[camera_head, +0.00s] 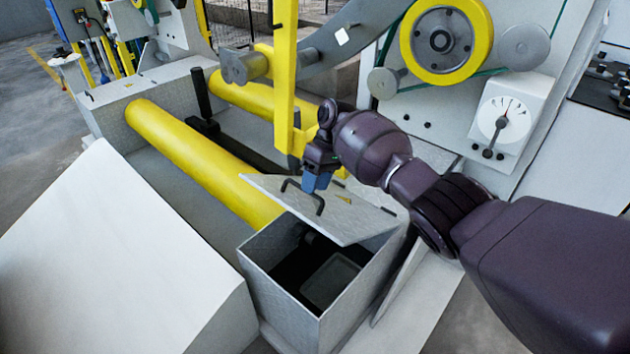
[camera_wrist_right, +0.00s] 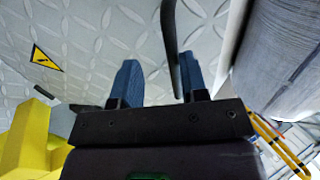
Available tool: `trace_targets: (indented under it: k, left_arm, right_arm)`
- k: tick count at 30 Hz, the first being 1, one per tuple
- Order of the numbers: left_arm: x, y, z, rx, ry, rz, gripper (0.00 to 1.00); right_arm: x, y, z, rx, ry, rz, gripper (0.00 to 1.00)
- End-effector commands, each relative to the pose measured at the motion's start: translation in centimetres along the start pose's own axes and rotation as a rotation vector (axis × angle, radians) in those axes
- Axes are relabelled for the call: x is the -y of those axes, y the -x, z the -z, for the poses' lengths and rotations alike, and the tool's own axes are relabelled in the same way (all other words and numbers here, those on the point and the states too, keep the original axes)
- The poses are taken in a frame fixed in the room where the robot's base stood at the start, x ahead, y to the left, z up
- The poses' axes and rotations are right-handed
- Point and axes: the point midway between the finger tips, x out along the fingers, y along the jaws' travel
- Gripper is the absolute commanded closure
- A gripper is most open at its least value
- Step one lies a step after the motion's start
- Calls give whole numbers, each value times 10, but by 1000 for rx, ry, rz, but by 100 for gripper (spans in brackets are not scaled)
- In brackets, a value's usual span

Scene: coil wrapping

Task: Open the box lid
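The grey metal box (camera_head: 262,285) stands at the lower centre of the head view. A black bent handle (camera_head: 318,204) is on the lid. My right gripper (camera_head: 317,184) is just above the lid beside the handle. In the right wrist view its blue fingertips (camera_wrist_right: 158,78) are apart, and the handle (camera_wrist_right: 171,45) runs between them, close to the right-hand finger. Contact cannot be told. My left gripper is not in view.
Yellow rollers (camera_head: 190,150) lie behind the box. A yellow upright post (camera_head: 285,80) stands close behind my right gripper. A panel with a dial (camera_head: 503,122) and yellow wheel (camera_head: 440,43) is at upper right. A white sloped panel (camera_head: 110,260) fills the lower left.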

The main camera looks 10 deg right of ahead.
Motion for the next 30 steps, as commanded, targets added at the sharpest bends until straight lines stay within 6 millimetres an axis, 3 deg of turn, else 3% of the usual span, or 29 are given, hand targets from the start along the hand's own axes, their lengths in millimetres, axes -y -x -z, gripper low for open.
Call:
trace_targets:
  k: [8,21,30]
  left_arm:
    - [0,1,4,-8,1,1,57]
    - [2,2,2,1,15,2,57]
    - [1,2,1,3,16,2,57]
  right_arm:
    - [2,13,1,-3,2,-2,62]
    - [0,87,0,-3,0,-1,62]
    - [-1,108,0,0,0,0,62]
